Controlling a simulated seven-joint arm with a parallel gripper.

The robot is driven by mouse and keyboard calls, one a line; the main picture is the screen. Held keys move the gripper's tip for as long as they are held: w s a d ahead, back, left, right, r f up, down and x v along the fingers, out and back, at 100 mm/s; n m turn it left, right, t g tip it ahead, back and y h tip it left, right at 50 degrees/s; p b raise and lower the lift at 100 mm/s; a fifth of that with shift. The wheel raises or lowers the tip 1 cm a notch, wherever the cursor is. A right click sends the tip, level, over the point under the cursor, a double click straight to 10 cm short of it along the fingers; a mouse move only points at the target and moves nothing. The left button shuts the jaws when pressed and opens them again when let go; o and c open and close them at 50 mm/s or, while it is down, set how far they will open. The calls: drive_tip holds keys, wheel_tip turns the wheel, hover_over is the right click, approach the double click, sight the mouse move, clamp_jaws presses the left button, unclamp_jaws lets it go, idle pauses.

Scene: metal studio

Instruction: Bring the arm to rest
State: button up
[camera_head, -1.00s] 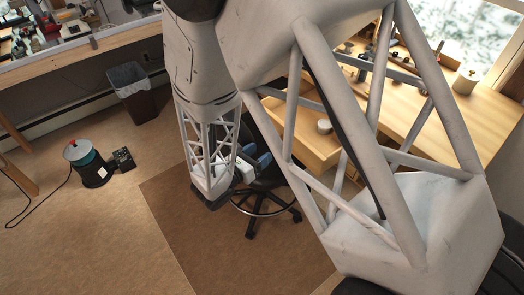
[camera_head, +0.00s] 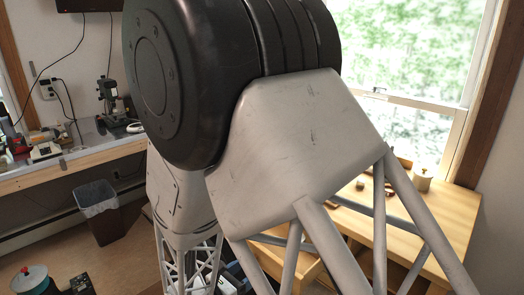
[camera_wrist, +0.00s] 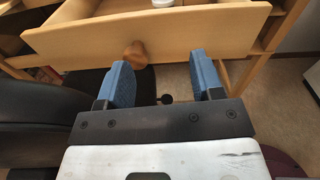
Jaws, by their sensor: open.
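My gripper (camera_wrist: 162,82) shows in the wrist view with its two blue fingers spread apart and nothing between them. It hangs in front of a wooden drawer (camera_wrist: 215,32) with a round wooden knob (camera_wrist: 135,54). I cannot tell whether the fingers touch anything, but no contact shows. In the head view my arm's white and black links fill the middle of the picture. The gripper itself is hidden or too low to make out there.
A wooden workbench (camera_head: 448,212) stands at the right under a window. A dark waste bin (camera_head: 100,213) stands at the left below a long counter (camera_head: 70,171). A teal-banded canister (camera_head: 32,280) stands on the floor. A black chair is close to the gripper (camera_wrist: 35,100).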

drive_tip(key=s+d+r+m+g+y, duration=0.1)
drive_tip(key=s+d+r+m+g, duration=0.3)
drive_tip(key=d+r+m+g, duration=0.4)
drive_tip(key=s+d+r+m+g, duration=0.35)
drive_tip(key=d+m, duration=0.25)
drive_tip(key=d, duration=0.5)
drive_tip(key=s+d+r+m+t+y, duration=0.1)
drive_tip(key=s+d+r+m+y, duration=0.4)
drive_tip(key=s+r+m+y, duration=0.6)
drive_tip(key=s+r+m, duration=0.1)
drive_tip(key=s+m, duration=0.1)
drive_tip(key=m, duration=0.1)
drive_tip(key=shift+d+r, duration=0.15)
drive_tip(key=shift+r, duration=0.1)
